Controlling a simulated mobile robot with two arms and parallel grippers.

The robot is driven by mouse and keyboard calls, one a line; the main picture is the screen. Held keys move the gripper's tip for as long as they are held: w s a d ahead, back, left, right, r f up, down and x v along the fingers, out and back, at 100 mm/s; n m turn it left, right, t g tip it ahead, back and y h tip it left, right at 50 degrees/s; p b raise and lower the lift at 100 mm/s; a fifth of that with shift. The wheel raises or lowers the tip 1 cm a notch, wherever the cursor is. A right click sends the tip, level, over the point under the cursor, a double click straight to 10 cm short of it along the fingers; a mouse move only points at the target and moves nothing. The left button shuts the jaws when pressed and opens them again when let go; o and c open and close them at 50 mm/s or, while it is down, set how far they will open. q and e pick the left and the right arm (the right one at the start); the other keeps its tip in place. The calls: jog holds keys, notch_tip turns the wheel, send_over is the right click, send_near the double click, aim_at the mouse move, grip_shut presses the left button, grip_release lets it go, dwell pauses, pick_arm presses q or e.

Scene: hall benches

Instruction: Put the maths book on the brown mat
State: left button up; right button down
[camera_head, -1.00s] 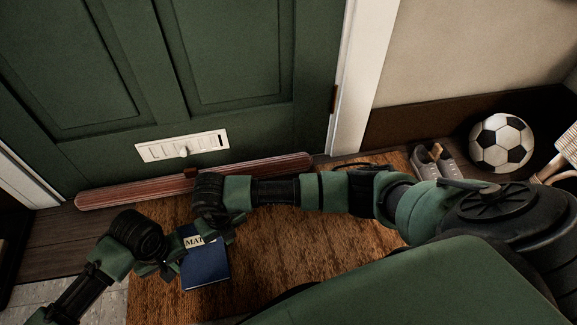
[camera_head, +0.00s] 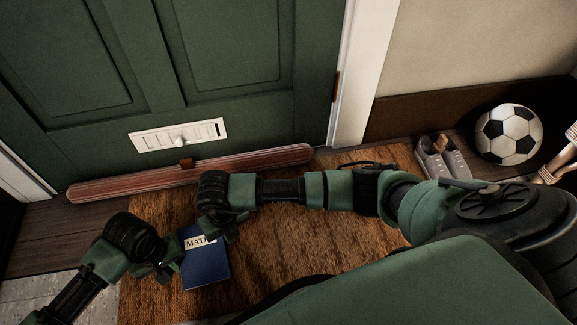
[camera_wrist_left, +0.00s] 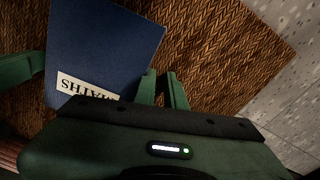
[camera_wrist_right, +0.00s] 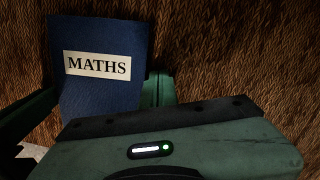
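The dark blue maths book (camera_head: 207,268), with a cream title label, appears to lie flat on the brown mat (camera_head: 300,245). The book also shows in the left wrist view (camera_wrist_left: 105,45) and the right wrist view (camera_wrist_right: 100,98). My right gripper hides part of the label in the head view.
A long reddish draught stopper (camera_head: 130,182) lies along the green door (camera_head: 200,60). Grey shoes (camera_head: 442,157) and a football (camera_head: 508,134) stand at the right by the wall.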

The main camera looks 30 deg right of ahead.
pick_arm(q)
jog(key=shift+a, duration=0.35)
pick_arm(e)
jog(key=shift+d, duration=0.4)
pick_arm(q)
jog(key=shift+f, duration=0.1)
pick_arm(e)
jog(key=c, duration=1.8)
grip_release()
jog(key=shift+o, duration=0.2)
jog(key=shift+d, duration=0.1)
jog(key=shift+r, duration=0.1)
pick_arm(q)
notch_tip(320, 180, up, 12)
jog(key=shift+s, duration=0.4)
pick_arm(e)
notch_tip(320, 180, up, 12)
jog(key=shift+s, duration=0.35)
